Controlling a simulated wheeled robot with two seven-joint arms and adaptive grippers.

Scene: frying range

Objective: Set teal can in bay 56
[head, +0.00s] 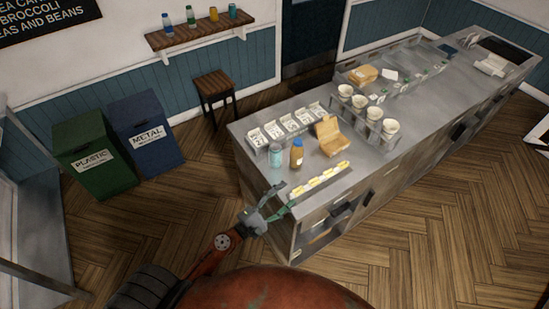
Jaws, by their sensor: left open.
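A light teal, can-like cylinder (276,157) stands upright on the near left part of the steel counter, beside an orange-brown bottle (297,154). A darker teal can (232,12) stands at the right end of the wall shelf. A row of bays with white number cards (287,124) runs along the counter's back left edge; the numbers are too small to read surely, and I cannot make out 56. My left gripper (276,202) is open and empty at the counter's near left edge, below the teal cylinder and apart from it. My right gripper is out of view.
A strip with yellow pieces (320,180) lies along the counter's near edge. An open cardboard box (331,137) and several white cups (361,102) stand farther right. Green (95,157) and blue (146,133) bins and a stool (214,92) stand left.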

